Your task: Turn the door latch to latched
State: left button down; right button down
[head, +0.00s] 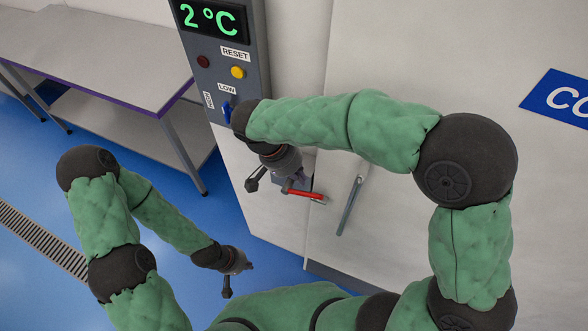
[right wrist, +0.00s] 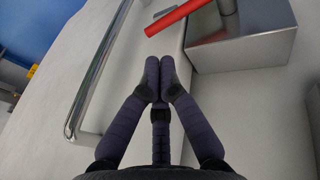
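The door latch is a red lever (head: 305,195) on the front of the white cabinet, pointing right and slightly down in the head view. In the right wrist view the red lever (right wrist: 180,17) lies at the top, over a grey metal block (right wrist: 245,52). My right gripper (head: 300,177) is close to the latch and partly hides its mount. Its fingertips (right wrist: 160,72) are together with nothing between them, and the lever shows beyond them, apart from them in that view. My left gripper (head: 247,268) hangs low at the left, away from the latch; its fingers are too small to read.
A silver door handle (head: 350,205) stands right of the latch; it also shows in the right wrist view (right wrist: 105,55). A control panel (head: 220,60) with buttons and a blue switch is above left. A grey table (head: 110,55) stands at the left on the blue floor.

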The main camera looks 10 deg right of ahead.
aim_at(317, 198)
jog(key=x, duration=0.8)
jog(key=shift+d+f, duration=0.1)
jog(key=shift+f, duration=0.1)
jog(key=shift+d+f+b, duration=0.15)
jog(key=shift+f+b, duration=0.1)
jog(key=shift+b, duration=0.5)
jog(key=f+b, duration=0.1)
jog(key=b, duration=0.1)
jog(key=s+d+f+y+b, duration=0.1)
jog(key=b, duration=0.1)
jog(key=shift+f+t, duration=0.2)
jog(key=shift+t, duration=0.2)
jog(key=shift+d+f+b, duration=0.1)
jog(key=shift+f+b, duration=0.15)
jog(key=shift+b, duration=0.1)
jog(key=shift+s, duration=0.1)
